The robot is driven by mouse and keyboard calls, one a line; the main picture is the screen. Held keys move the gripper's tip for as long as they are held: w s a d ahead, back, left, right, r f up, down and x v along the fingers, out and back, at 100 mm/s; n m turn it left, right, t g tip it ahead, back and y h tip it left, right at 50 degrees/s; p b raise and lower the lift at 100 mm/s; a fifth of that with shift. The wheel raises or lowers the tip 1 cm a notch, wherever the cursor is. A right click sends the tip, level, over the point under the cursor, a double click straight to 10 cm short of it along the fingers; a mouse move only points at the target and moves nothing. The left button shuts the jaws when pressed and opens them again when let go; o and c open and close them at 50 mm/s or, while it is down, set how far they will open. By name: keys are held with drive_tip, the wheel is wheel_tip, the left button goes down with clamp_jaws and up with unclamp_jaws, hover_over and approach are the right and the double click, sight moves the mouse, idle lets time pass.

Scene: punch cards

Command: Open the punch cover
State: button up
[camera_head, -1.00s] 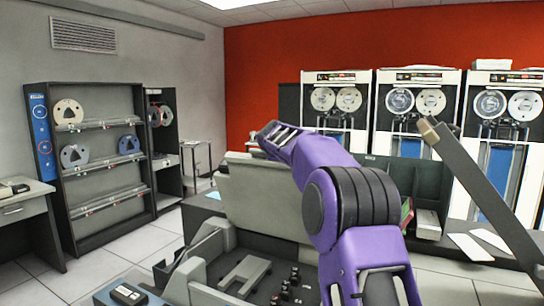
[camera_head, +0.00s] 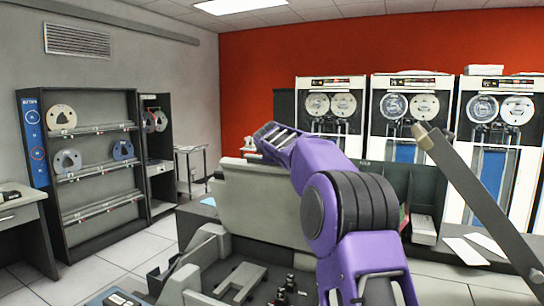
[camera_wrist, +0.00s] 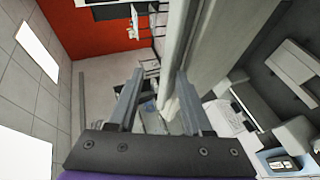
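The punch cover (camera_head: 250,208) is a broad grey panel standing tilted up at the back of the punch machine (camera_head: 205,268). It also shows in the wrist view (camera_wrist: 215,45), its long pale edge running down toward the space between my fingers. My gripper (camera_wrist: 158,80) is open, with its two fingers apart. In the head view my gripper (camera_head: 270,133) is at the upper edge of the cover. I cannot tell whether either finger touches the cover. My purple arm hides the cover's right part.
A black shelf with tape reels (camera_head: 90,165) stands at the left beside a desk (camera_head: 25,225). White tape drives (camera_head: 400,120) line the red wall. A grey bar (camera_head: 480,205) slants across the right side. White sheets (camera_head: 465,251) lie on the dark surface at right.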

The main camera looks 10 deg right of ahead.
drive_tip(key=shift+f, duration=0.1)
drive_tip(key=b+v, duration=0.2)
drive_tip(key=v, duration=1.5)
drive_tip(key=shift+s+b, duration=0.2)
drive_tip(key=shift+b, duration=0.2)
